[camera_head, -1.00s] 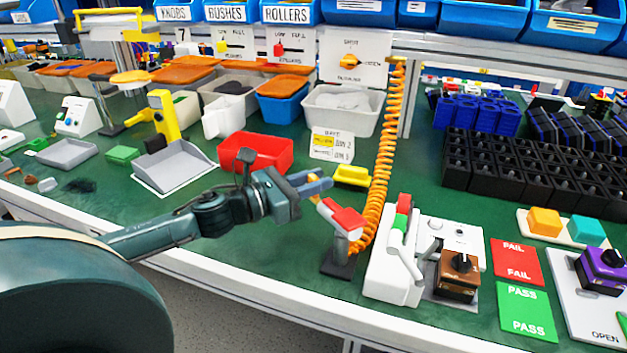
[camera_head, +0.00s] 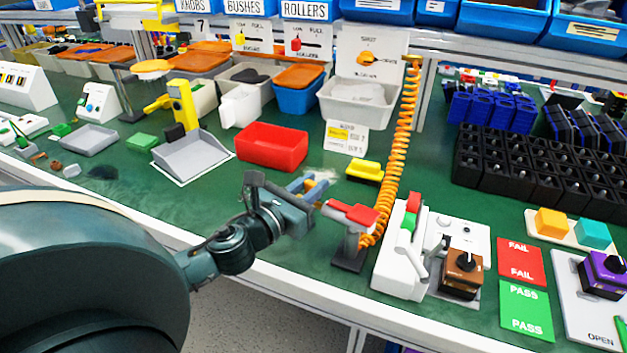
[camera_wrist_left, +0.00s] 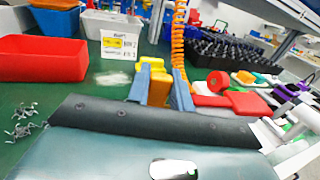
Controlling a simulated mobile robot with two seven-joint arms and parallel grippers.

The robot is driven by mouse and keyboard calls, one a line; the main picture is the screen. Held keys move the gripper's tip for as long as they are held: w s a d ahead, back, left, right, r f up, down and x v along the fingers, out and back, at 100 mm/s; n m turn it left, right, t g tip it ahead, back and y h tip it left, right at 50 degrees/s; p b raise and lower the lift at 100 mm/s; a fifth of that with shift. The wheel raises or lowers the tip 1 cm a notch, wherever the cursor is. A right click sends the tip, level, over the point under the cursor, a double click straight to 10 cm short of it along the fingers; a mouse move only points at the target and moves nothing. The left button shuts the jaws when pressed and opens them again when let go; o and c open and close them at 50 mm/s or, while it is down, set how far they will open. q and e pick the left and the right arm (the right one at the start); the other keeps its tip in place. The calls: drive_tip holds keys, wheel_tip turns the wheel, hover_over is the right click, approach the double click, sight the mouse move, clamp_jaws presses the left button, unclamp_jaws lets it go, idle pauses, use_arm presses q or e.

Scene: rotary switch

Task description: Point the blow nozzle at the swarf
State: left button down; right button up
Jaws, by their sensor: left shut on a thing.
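Swarf (camera_wrist_left: 22,128), thin silvery curls, lies on the green bench at the left of the wrist view. My right gripper is not in view.
A red bin (camera_head: 271,148) stands behind my left gripper and a yellow block (camera_head: 365,171) to its right. A white fixture (camera_head: 402,250) with a brown switch (camera_head: 462,272) stands right of the nozzle post. Green bench shows left of the gripper.

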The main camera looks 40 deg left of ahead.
use_arm(q)
drive_tip(key=c, duration=1.2)
unclamp_jaws()
drive_tip(key=shift+c, duration=0.2)
drive_tip(key=s+b, duration=0.2)
drive_tip(key=s, duration=1.1)
drive_tip(key=shift+a, duration=0.3)
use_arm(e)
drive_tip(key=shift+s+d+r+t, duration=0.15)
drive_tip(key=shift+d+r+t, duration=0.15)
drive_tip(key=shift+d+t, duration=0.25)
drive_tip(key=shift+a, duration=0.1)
